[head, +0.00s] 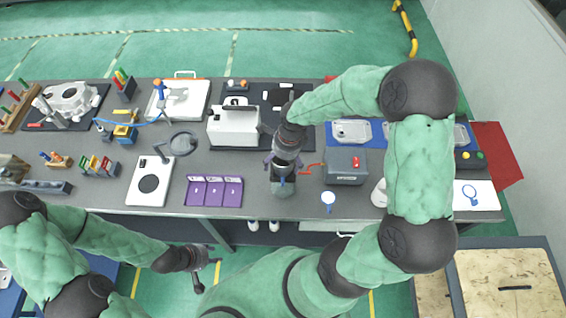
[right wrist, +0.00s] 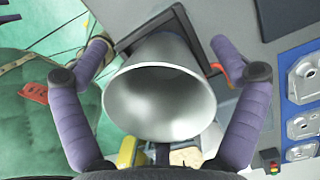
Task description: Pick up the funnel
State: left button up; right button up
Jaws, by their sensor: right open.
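The funnel (right wrist: 160,100) is a light grey metal cone, its wide mouth facing the right wrist camera. My right gripper (right wrist: 160,54) is open, with one purple finger on each side of the funnel; small gaps show between the fingers and its wall. In the head view my right gripper (head: 283,168) points down over a grey-green box-like holder (head: 283,187) near the table's front edge, and it largely hides the funnel there. The funnel's lower end is hidden. My left gripper (head: 206,268) is empty in front of the table, low, with its fingers apart.
A grey box with a red part (head: 345,168) stands close to the right of the right gripper. A white machine (head: 233,127) stands behind left. Purple trays (head: 214,191) lie to the left.

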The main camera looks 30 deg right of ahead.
jog(key=shift+f, duration=0.2)
jog(key=c, duration=1.3)
jog(key=shift+r, duration=0.15)
jog(key=shift+r, duration=0.6)
jog(key=s+r, duration=1.1)
jog(key=s, duration=0.3)
jog(key=shift+a+r+p, duration=0.3)
jog(key=shift+a+p, duration=0.05)
